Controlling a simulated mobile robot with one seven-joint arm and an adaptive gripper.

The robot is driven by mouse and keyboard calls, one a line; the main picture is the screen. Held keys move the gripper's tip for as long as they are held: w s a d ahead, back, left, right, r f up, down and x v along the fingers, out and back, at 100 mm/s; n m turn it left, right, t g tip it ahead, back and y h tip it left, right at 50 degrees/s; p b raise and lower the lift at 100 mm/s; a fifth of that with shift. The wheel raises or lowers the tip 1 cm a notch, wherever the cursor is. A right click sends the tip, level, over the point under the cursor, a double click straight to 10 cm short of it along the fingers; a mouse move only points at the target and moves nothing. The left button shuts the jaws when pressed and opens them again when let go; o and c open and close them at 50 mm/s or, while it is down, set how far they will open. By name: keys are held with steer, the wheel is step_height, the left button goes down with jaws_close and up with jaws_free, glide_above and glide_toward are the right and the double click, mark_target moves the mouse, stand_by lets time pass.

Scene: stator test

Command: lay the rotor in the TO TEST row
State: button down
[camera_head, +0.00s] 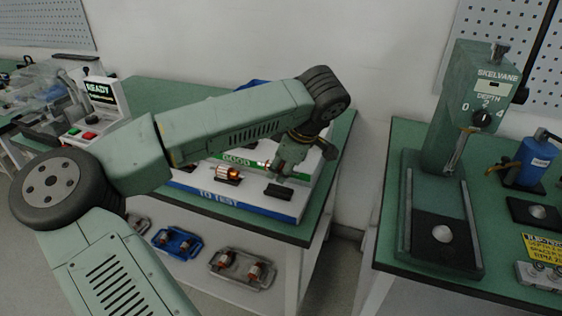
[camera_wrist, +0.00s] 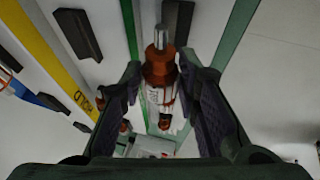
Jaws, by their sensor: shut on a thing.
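My gripper (camera_wrist: 160,95) is shut on a rotor (camera_wrist: 158,70), with its silver shaft end and red-brown collar between the dark pads. In the head view my gripper (camera_head: 283,172) is over the right part of the white rack (camera_head: 210,184), and I cannot make out the held rotor there. The blue TO TEST strip (camera_head: 219,198) runs along the rack's front edge. Another rotor with copper windings (camera_head: 228,173) lies in the row behind that strip. A black rest (camera_head: 278,192) to its right looks bare. The green GOOD strip (camera_head: 236,160) lies farther back.
Below the bench, a blue tray (camera_head: 159,242) and a grey tray (camera_head: 237,283) hold rotors. A READY tester (camera_head: 101,97) stands at left. A green press (camera_head: 458,120) stands on the separate right bench. The yellow HOLD strip (camera_wrist: 42,48) shows in the wrist view.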

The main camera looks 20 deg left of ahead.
steer(key=shift+f+b, duration=0.85)
steer(key=shift+f, duration=0.85)
steer(key=shift+r, duration=0.2)
steer(key=shift+f+b, duration=0.15)
steer(key=shift+b, duration=0.2)
steer(key=shift+f+b, duration=0.7)
steer(key=shift+b, duration=0.05)
steer(key=shift+d+f, duration=0.1)
